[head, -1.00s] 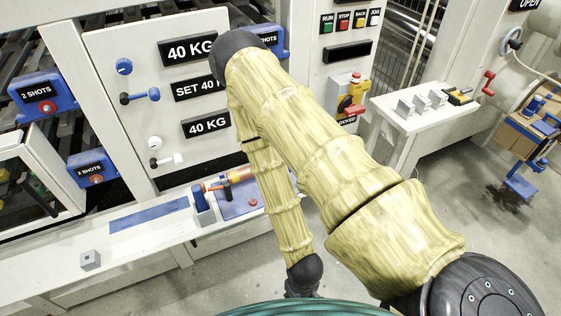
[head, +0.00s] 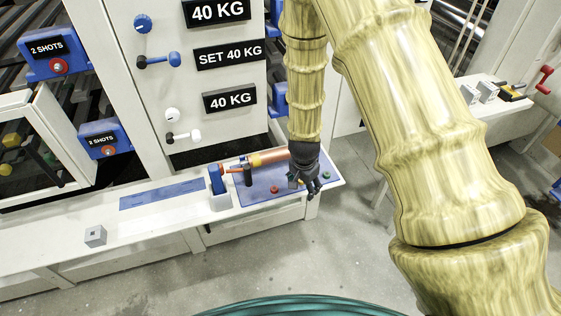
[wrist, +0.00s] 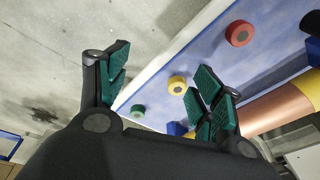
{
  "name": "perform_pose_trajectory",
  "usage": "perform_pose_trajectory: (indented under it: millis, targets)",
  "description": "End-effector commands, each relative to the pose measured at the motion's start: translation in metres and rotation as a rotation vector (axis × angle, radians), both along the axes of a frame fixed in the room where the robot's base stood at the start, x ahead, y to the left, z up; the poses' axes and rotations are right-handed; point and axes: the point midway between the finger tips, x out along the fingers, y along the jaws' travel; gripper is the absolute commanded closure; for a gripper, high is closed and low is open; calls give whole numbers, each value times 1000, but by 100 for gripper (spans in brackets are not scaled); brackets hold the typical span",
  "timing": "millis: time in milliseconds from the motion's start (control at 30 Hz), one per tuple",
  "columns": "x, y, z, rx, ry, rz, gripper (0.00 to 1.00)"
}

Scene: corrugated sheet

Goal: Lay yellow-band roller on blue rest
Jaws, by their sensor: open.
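A copper-coloured roller with a yellow band (head: 256,160) lies roughly level above the blue panel of the bench. Its left end is at an upright blue block (head: 217,182); I cannot tell how it is supported there. Its right end is hidden behind my gripper (head: 311,188), which points down over the panel's right part. In the wrist view the copper roller (wrist: 278,110) is at the right, outside my open, empty fingers (wrist: 163,82). A small blue block (wrist: 178,128) shows beyond them, partly hidden. I cannot tell which blue part is the rest.
The blue panel (wrist: 210,65) carries red (wrist: 239,33), yellow (wrist: 177,85) and green (wrist: 138,111) buttons. A black-handled tool (head: 247,174) stands by the roller. A blue strip (head: 165,195) and a grey cube (head: 95,236) are further left on the white bench (head: 140,234).

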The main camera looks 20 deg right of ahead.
Motion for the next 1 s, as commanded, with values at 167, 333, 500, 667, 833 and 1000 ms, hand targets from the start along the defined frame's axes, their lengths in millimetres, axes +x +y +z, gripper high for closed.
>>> perform_pose_trajectory:
  millis: [167, 333, 500, 667, 833, 1000]
  targets:
    - [72, 12, 46, 88, -82, -227, 34]
    - [111, 25, 86, 169, -124, -370, 34]
    - [126, 31, 102, 204, -137, -424, 34]
    - [130, 31, 87, 207, -135, -430, 34]
    - [136, 31, 67, 206, -136, -429, 34]
    - [140, 32, 55, 206, -138, -427, 34]
